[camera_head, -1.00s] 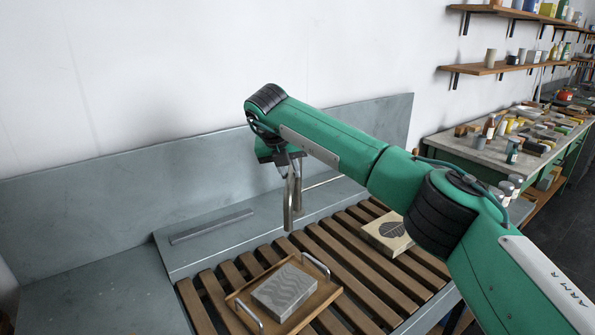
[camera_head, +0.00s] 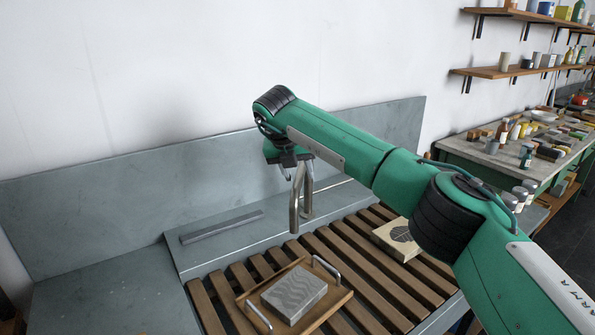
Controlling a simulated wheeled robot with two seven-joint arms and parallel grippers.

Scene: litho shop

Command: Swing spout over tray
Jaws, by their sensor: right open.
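A bent metal spout (camera_head: 308,190) stands at the back edge of the slatted rack. Its free end hangs down over the wooden slats, above and behind the tray in the picture. The wooden tray (camera_head: 338,294) has two metal handles and holds a grey stone block (camera_head: 294,294) with a wavy pattern. My right gripper (camera_head: 287,171) is open, pointing down just left of the spout's upper bend. The wrist hides part of it, and I cannot tell whether a finger touches the spout. My left gripper is not in view.
A pale block with a dark round print (camera_head: 400,238) lies on the slats (camera_head: 340,250), right of the tray. A grey bar (camera_head: 222,226) lies on the ledge at left. A cluttered bench (camera_head: 478,155) and shelves (camera_head: 520,72) stand at right.

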